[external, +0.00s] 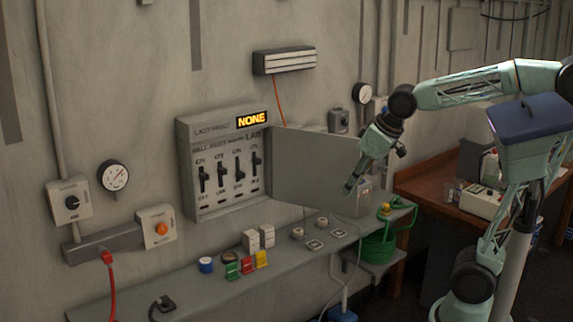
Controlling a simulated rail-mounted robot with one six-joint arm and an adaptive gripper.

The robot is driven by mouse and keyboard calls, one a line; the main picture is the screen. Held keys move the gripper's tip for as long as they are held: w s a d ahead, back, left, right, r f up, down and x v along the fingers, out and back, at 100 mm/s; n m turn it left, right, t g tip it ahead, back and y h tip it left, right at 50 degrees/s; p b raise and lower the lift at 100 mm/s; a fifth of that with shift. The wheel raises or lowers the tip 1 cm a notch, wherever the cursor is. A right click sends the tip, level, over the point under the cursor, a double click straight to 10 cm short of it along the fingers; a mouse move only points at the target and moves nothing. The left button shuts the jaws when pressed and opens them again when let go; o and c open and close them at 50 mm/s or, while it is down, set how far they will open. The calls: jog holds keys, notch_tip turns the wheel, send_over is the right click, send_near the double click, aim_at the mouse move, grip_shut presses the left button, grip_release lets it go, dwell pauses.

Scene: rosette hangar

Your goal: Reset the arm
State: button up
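My gripper (350,186) hangs from my pale green arm in front of the open grey door of a wall panel (187,190). It points downward. Its fingers are small in the external view, and I cannot tell whether they are open or shut. No held object shows. The panel has a row of black switches (221,171) and a lit display reading "NONE" (252,119). The panel door (300,165) is swung out to the right, behind my gripper. I cannot tell whether gripper and door touch.
A grey shelf (190,291) runs below the panel, with coloured tags (247,265), white blocks and small round items on it. A green hose coil (377,246) hangs at its right end. A wooden bench (430,192) with a white device stands behind my arm.

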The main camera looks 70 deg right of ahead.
jog(key=s+a+f+n, duration=0.1)
jog(key=s+a+f, duration=0.1)
jog(key=s, duration=0.4)
jog(key=s+a+f+y+b, duration=0.1)
jog(key=s+a+f, duration=0.2)
jog(key=s, duration=0.3)
jog(key=s+a+f+n+g+b, duration=0.1)
jog(key=s+a+f, duration=0.2)
jog(key=s, duration=0.3)
jog(key=shift+f+n, duration=0.3)
jog(key=shift+f, duration=0.6)
jog(key=shift+s, duration=0.1)
